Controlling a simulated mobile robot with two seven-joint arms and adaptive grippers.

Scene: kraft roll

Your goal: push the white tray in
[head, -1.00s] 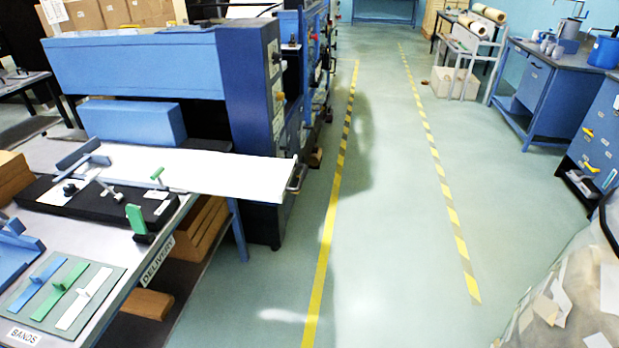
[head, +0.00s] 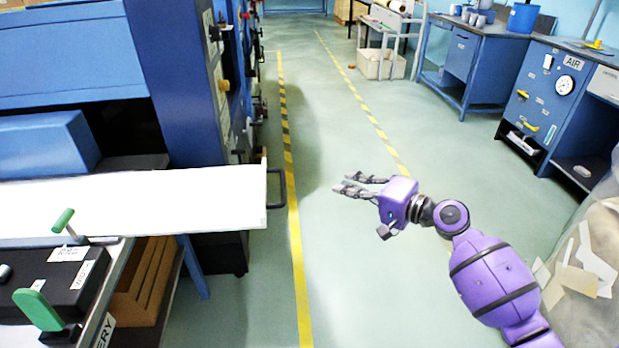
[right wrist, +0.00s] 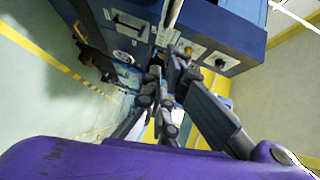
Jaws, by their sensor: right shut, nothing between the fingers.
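The white tray (head: 150,203) is a long flat white board sticking out to the right from beside the blue machine, over the delivery table. A dark handle (head: 280,188) is on its right end. My right gripper (head: 341,184) is to the right of the handle, apart from it, over the aisle floor, with its fingers pointing left toward it. It is shut and empty. Its fingers also show in the right wrist view (right wrist: 168,85), in front of a blue panel with dials. My left gripper is not in view.
The blue machine (head: 185,80) stands behind the tray. The table with a black block (head: 60,285) and green levers is at lower left. A blue AIR cabinet (head: 540,105) and a clear bag of scraps (head: 590,250) are at right. The aisle floor is free.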

